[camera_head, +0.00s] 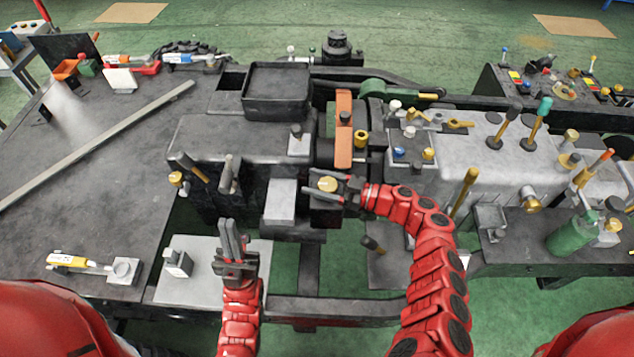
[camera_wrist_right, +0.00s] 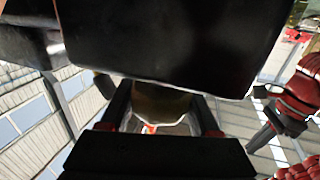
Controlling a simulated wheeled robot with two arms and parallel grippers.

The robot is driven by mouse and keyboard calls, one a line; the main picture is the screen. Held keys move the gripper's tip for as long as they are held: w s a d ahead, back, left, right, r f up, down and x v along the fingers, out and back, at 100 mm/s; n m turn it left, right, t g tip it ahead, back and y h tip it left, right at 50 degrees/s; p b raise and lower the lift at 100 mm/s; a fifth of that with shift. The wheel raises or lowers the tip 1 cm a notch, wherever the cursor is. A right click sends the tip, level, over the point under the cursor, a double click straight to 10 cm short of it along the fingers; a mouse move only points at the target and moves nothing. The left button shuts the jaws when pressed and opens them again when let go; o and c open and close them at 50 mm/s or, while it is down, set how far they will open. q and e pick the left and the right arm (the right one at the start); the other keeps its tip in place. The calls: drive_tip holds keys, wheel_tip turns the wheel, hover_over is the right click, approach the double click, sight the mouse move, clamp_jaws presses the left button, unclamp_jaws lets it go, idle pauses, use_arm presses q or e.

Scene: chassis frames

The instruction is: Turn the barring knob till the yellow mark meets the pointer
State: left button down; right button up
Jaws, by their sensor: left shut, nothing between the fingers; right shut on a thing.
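A brass-yellow round knob (camera_head: 327,184) sits on a dark block at the front of the machine, in the middle of the head view. My right gripper (camera_head: 334,190) reaches in from the right and is shut on this knob. In the right wrist view the knob (camera_wrist_right: 160,104) shows as a dim brownish shape between the two dark fingers (camera_wrist_right: 163,112). I cannot make out the yellow mark or the pointer in either view. My left gripper (camera_head: 234,232) is shut and empty, fingers pointing up, left of the knob and apart from it.
A dark machine housing (camera_head: 215,140) stands behind the knob, with an upright orange bar (camera_head: 343,130). A grey block (camera_head: 281,200) is just left of the knob. Levers (camera_head: 228,172) rise near my left gripper. A light plate (camera_head: 200,285) lies front left.

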drive_tip(key=shift+f, duration=0.1)
drive_tip(key=o, duration=1.4)
drive_tip(key=shift+a, duration=0.1)
drive_tip(key=shift+c, duration=0.2)
drive_tip(key=b+v, duration=0.4)
drive_tip(key=v, duration=1.3)
drive_tip(key=shift+d+b, duration=0.25)
drive_tip(key=shift+b, duration=0.15)
